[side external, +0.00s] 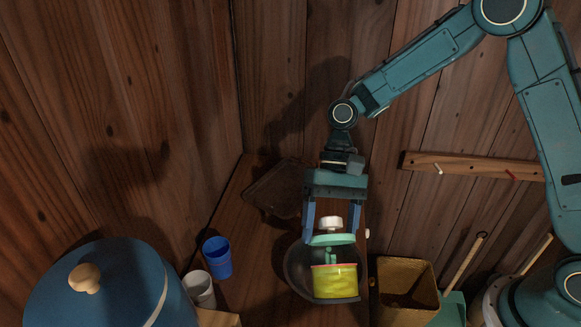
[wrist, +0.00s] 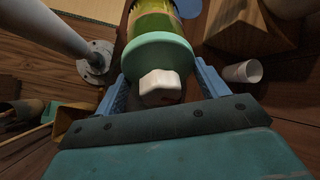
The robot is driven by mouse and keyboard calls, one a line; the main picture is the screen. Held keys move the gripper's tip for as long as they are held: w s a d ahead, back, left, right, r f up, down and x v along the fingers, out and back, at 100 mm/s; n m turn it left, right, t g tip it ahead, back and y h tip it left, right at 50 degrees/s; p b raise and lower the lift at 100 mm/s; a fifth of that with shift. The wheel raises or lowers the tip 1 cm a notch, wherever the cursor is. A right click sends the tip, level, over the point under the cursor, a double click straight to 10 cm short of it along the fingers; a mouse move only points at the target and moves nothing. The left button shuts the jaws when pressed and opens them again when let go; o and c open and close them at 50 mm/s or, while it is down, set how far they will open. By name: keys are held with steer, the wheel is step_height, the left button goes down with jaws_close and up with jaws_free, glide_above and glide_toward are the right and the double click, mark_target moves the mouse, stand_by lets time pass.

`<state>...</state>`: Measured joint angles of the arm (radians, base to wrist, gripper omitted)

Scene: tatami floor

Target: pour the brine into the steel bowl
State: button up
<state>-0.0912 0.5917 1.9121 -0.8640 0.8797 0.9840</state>
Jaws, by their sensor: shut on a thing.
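A clear jar of yellow-green brine (side external: 335,283), with a teal collar and a white cap on top, hangs roughly upright below my wrist. My gripper (side external: 331,238) is shut on it near the collar, its blue fingers at either side. The jar also shows in the wrist view (wrist: 154,24), between the fingers of my gripper (wrist: 161,72). A dark round bowl (side external: 293,268), apparently the steel bowl, lies behind the jar in the side view. The jar hides much of it, and I cannot tell the gap between them. I do not make out the bowl in the wrist view.
A blue cup (side external: 217,259) and a white cup (side external: 199,288) stand left of the bowl. A large blue lidded pot (side external: 105,290) is at the front left. A brown square bin (side external: 405,290) is at the right. Wooden walls rise behind.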

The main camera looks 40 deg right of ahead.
mark_target(330, 217)
steer(key=shift+w+d+f+g+y, duration=0.15)
steer(key=shift+w+f+g+y, duration=0.1)
steer(key=shift+g+y, duration=0.3)
steer(key=shift+w+d+f+g+y, duration=0.2)
steer(key=shift+g+y, duration=0.15)
steer(key=shift+g, duration=0.3)
steer(key=shift+r, duration=0.2)
stand_by(1.4)
steer(key=shift+a+r+t+h, duration=0.1)
steer(key=shift+r+t+h, duration=0.35)
steer(key=shift+t+h, duration=0.6)
steer(key=shift+r+t+h, duration=0.35)
steer(key=shift+t+h, duration=0.25)
steer(key=shift+t, duration=0.4)
steer(key=shift+r+t+h, duration=0.35)
steer(key=shift+t+h, duration=0.2)
steer(key=shift+t, duration=0.4)
steer(key=shift+r+n+t+h, duration=0.2)
steer(key=shift+r+t+h, duration=0.15)
steer(key=shift+t+h, duration=0.35)
steer(key=shift+r+n+t+h, duration=0.2)
steer(key=shift+r+t+h, duration=0.2)
steer(key=shift+t, duration=0.6)
steer(key=shift+r+t+h, duration=0.25)
steer(key=shift+t+h, duration=0.2)
steer(key=shift+t, duration=0.2)
steer(key=shift+r+t+h, duration=0.2)
steer(key=shift+t+h, duration=0.25)
steer(key=shift+t, duration=0.2)
steer(key=shift+w, duration=0.1)
